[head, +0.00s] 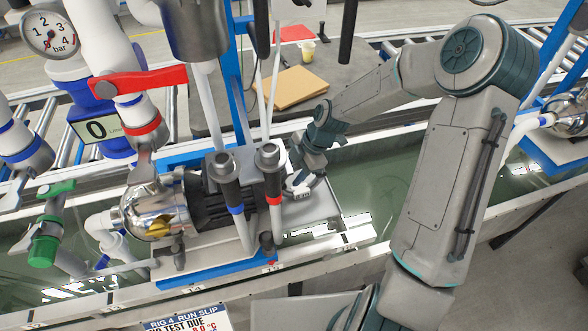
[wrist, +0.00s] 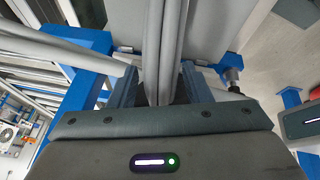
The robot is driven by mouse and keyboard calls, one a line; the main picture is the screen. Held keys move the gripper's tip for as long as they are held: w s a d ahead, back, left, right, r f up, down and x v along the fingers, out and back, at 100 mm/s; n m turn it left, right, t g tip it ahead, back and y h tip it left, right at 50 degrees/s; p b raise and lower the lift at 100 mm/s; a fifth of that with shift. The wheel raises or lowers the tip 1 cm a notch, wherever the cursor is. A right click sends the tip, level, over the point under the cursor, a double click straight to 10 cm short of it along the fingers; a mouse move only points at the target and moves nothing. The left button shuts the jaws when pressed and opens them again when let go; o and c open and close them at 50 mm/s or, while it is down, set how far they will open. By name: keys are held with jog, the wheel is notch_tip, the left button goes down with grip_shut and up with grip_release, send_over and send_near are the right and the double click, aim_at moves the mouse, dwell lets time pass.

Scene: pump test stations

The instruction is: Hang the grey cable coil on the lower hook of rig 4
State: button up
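The rig 4 slip (head: 185,320) hangs at the bottom of the head view, below the pump bench. My gripper (head: 300,185) is small and partly hidden there, low over the pale tray just right of the pump. In the wrist view, my gripper's fingers (wrist: 160,85) stand apart. Grey tubes (wrist: 164,40) run down the picture into the space between them, without clearly touching both fingers. I cannot tell whether they are cable or rig piping. I cannot make out the grey cable coil or the lower hook for certain in either view.
Beside my gripper stand two dark hoses with a blue band (head: 236,209) and a red band (head: 273,200). The shiny pump (head: 150,205), red lever (head: 138,82) and green valve (head: 43,248) are left. A blue upright (head: 238,75) rises behind. A table with cardboard (head: 287,88) stands beyond.

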jog(key=shift+f, duration=0.1)
jog(key=shift+f+b, duration=0.25)
jog(key=shift+b, duration=0.05)
jog(key=v, duration=1.4)
jog(key=s+d+r+m+t+h, duration=0.1)
jog(key=s+r+m, duration=0.3)
jog(key=s+m, duration=0.6)
jog(key=s+d+r+m+t+h, duration=0.1)
jog(key=s+d+r+m+h, duration=0.2)
jog(key=s+m, duration=0.7)
jog(key=shift+s+r+m+t+h, duration=0.25)
jog(key=shift+r+m+t+h, duration=0.3)
jog(key=shift+m, duration=0.25)
jog(key=shift+s+f+m, duration=0.1)
jog(key=shift+s+m, duration=0.2)
jog(key=shift+m, duration=0.2)
jog(key=shift+c, duration=0.8)
